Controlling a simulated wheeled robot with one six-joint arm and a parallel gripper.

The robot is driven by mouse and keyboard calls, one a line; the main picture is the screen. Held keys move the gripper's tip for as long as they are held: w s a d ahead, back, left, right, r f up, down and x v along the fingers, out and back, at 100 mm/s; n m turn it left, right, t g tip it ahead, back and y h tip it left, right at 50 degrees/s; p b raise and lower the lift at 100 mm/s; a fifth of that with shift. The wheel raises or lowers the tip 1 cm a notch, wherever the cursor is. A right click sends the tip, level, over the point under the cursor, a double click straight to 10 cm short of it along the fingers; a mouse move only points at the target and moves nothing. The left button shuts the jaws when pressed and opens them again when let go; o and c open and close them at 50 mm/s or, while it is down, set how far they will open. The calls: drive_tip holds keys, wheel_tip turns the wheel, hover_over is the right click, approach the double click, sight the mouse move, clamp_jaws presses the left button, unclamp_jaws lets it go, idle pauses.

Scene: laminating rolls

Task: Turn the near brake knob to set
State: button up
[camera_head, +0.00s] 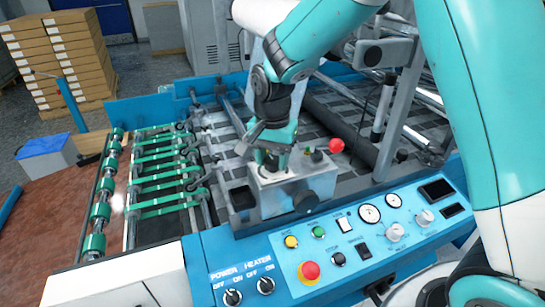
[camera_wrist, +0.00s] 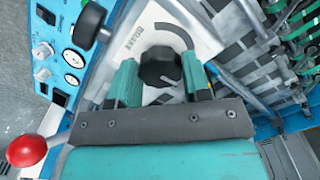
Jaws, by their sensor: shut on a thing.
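The near brake knob (camera_wrist: 160,67) is a black lobed knob on a light metal plate marked "BRAKE", with a dark curved scale beside it, in the wrist view. My gripper (camera_wrist: 160,80) is shut on it, one teal finger on each side. In the head view my gripper (camera_head: 272,158) points down onto the top of the grey metal box (camera_head: 290,190), and the knob is mostly hidden behind the fingers. The knob's exact pointer position cannot be told.
A red ball-ended lever (camera_head: 336,145) stands right of my gripper; its ball (camera_wrist: 26,150) is at the wrist view's lower left. A black side knob (camera_head: 306,202) sticks out of the box front. The blue control panel (camera_head: 285,245) lies in front, with a red emergency button (camera_head: 310,270). Green rollers (camera_head: 165,170) lie left.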

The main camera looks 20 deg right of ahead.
sight(273, 160)
drive_tip(key=shift+w, duration=0.1)
idle(0.3)
drive_tip(key=o, duration=0.9)
drive_tip(key=shift+o, duration=0.2)
drive_tip(key=shift+r, duration=0.15)
wheel_tip(273, 160, up, 17)
drive_tip(key=b, duration=0.3)
drive_tip(key=shift+r, duration=0.1)
drive_tip(key=s+a+f+n+y, duration=0.1)
drive_tip(key=s+f+n, duration=0.2)
drive_tip(key=s+n, duration=0.2)
drive_tip(key=s+a+f+n+y+b, duration=0.1)
drive_tip(key=s+n, duration=0.4)
drive_tip(key=s, duration=0.6)
drive_tip(key=s+a+f+n+y, duration=0.2)
drive_tip(key=s+f+n, duration=0.3)
drive_tip(key=s, duration=0.4)
drive_tip(key=shift+a+f+n, duration=0.3)
drive_tip(key=shift+a+f, duration=0.05)
drive_tip(key=shift+f, duration=0.2)
